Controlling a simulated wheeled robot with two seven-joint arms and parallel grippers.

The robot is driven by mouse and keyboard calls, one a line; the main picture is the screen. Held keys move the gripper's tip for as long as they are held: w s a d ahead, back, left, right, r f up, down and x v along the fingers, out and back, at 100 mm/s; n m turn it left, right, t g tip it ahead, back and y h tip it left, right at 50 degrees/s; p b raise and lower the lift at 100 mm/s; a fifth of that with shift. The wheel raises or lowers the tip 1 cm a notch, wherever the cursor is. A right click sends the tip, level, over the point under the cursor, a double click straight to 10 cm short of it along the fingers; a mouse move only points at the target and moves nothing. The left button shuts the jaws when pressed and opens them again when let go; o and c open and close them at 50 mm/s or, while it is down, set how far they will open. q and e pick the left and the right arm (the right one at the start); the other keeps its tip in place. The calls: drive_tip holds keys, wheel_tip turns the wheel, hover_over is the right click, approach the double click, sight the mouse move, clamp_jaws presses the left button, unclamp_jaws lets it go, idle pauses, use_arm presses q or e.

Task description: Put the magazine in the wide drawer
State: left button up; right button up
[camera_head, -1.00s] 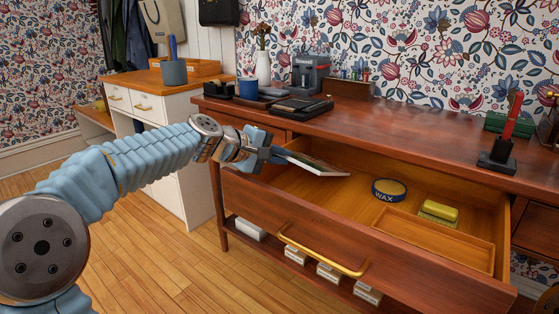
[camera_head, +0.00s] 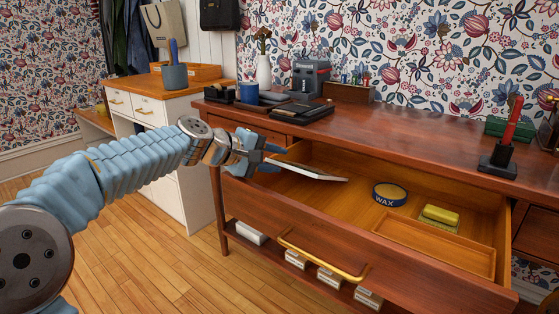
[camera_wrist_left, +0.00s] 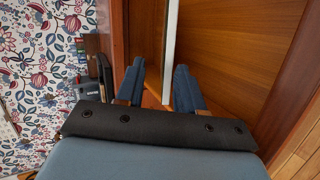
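The magazine (camera_head: 318,175) shows as a thin pale strip inside the left part of the open wide drawer (camera_head: 330,235), sloping down to the right. In the left wrist view the magazine (camera_wrist_left: 171,50) is seen edge-on as a white strip. My left gripper (camera_head: 270,155) is at the drawer's left end, at the magazine's near end. In the left wrist view its fingers (camera_wrist_left: 160,72) stand apart on either side of the magazine's end. The strip is close to the right finger, with a gap to the left one. Whether the magazine lies flat on the drawer floor is unclear. My right gripper is not in view.
The drawer also holds a round wax tin (camera_head: 389,194), a yellow block (camera_head: 439,215) and a shallow wooden tray (camera_head: 432,245) to the right. The desk top (camera_head: 400,145) overhangs the back. The drawer front with its brass handle (camera_head: 320,258) borders the near side.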

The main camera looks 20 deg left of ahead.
use_arm(q)
drive_tip(key=v, duration=1)
drive_tip(key=shift+d, duration=0.1)
drive_tip(key=shift+c, duration=0.2)
idle(0.6)
